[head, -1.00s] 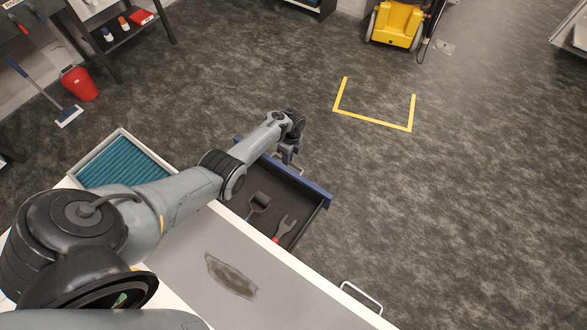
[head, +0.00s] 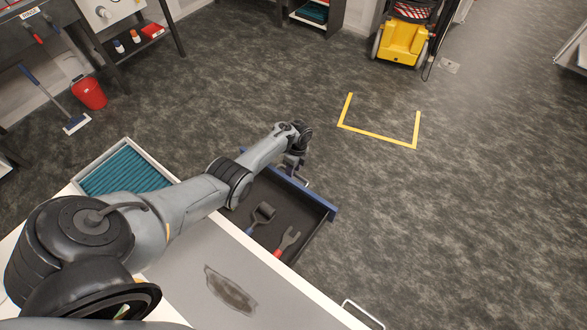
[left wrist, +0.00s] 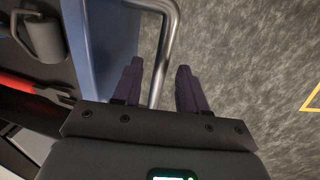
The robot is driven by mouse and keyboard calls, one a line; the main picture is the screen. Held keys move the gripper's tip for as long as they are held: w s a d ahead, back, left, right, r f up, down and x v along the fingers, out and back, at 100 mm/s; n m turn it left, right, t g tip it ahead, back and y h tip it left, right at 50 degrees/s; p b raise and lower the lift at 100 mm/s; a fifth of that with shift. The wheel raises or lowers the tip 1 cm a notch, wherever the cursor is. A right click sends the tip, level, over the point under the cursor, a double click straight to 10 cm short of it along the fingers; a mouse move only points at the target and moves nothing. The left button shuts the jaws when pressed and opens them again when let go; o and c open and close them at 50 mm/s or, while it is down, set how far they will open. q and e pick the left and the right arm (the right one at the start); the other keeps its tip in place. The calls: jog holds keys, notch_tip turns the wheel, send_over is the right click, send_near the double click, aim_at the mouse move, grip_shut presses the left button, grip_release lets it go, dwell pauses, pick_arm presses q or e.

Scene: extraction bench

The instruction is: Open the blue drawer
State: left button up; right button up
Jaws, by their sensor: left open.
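The blue drawer (head: 323,204) stands pulled out from the bench, its dark inside in view. Its blue front also shows in the left wrist view (left wrist: 98,45). The metal bar handle (left wrist: 168,35) is on the outer side of that front. My left gripper (head: 297,176) is at the handle, over the outer side of the drawer front. In the left wrist view its two dark fingers (left wrist: 160,85) are apart, with the handle bar passing between them, nearer the left finger. Contact with the bar cannot be told. My right gripper is out of view.
A roller (head: 262,214) and a red-handled forked tool (head: 287,241) lie in the drawer. A teal-lined tray (head: 125,172) is on the bench (head: 190,258) at left. Another handle (head: 362,314) juts out at the lower right. The floor beyond the drawer is clear.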

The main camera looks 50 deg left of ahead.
pick_arm(q)
notch_tip(320, 180, up, 11)
jog(key=w+p, duration=0.2)
jog(key=p, duration=0.2)
jog(key=shift+a+f+p, duration=0.2)
jog(key=shift+a+p, duration=0.1)
jog(key=shift+p, duration=0.1)
jog(key=n+t+y, duration=0.2)
jog(key=n+y, duration=0.1)
jog(key=n, duration=0.2)
send_over(290, 179)
jog(key=shift+f, duration=0.75)
jog(key=s+d+r+n+t+h, duration=0.15)
jog(key=s+d+r+n, duration=0.25)
jog(key=s+d+r, duration=0.45)
jog(key=s+d+r+n+t+h, duration=0.15)
jog(key=s+d+r+n, duration=0.35)
jog(key=s+d, duration=0.6)
notch_tip(290, 179, up, 32)
jog(key=w+d+m+p, duration=0.1)
jog(key=p, duration=3)
jog(key=shift+w+t, duration=0.3)
jog(key=shift+t, duration=0.1)
